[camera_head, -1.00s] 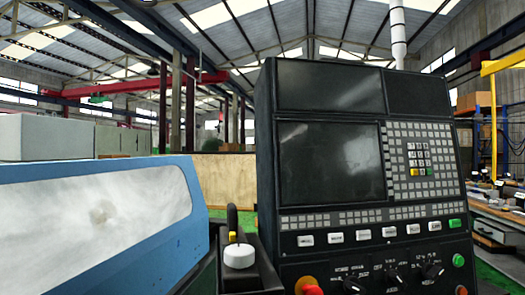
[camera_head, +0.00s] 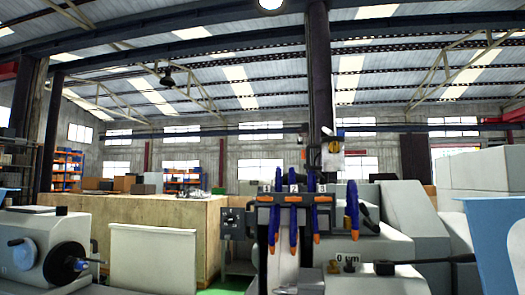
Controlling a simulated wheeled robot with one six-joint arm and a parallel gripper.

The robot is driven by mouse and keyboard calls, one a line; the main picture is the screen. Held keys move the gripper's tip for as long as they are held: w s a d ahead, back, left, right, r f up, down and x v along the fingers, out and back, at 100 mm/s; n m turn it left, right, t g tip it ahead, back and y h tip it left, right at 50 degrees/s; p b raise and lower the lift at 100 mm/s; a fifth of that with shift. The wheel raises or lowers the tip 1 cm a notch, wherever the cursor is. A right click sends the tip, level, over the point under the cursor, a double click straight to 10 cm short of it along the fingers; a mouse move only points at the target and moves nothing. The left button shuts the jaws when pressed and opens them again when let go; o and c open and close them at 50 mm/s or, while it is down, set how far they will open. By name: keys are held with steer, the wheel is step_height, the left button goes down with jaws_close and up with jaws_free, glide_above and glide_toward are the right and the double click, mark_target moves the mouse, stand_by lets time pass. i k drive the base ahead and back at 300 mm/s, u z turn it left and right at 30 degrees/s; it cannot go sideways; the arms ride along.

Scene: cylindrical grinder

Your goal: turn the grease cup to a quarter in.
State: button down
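I cannot pick out the grease cup for certain. Small brass-coloured fittings (camera_head: 349,263) sit low on the grey machine right of centre, just below a label reading "0 um"; they are too small to tell whether one is the cup or how far it is turned. My gripper does not show in this view.
Blue coolant hoses with orange tips (camera_head: 293,215) hang from a dark block at the centre. A black handwheel (camera_head: 67,264) is on the grey machine at left. A wooden partition (camera_head: 160,215) stands behind a cream panel (camera_head: 152,258). A blue cover (camera_head: 500,240) is at the right edge.

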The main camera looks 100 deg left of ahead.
mark_target(334, 147)
steer(key=u, duration=3)
steer(key=k, duration=1.25)
steer(key=u, duration=0.75)
steer(key=i, duration=1.5)
steer(key=z, duration=0.65)
steer(key=i, duration=0.75)
steer(key=z, duration=0.6)
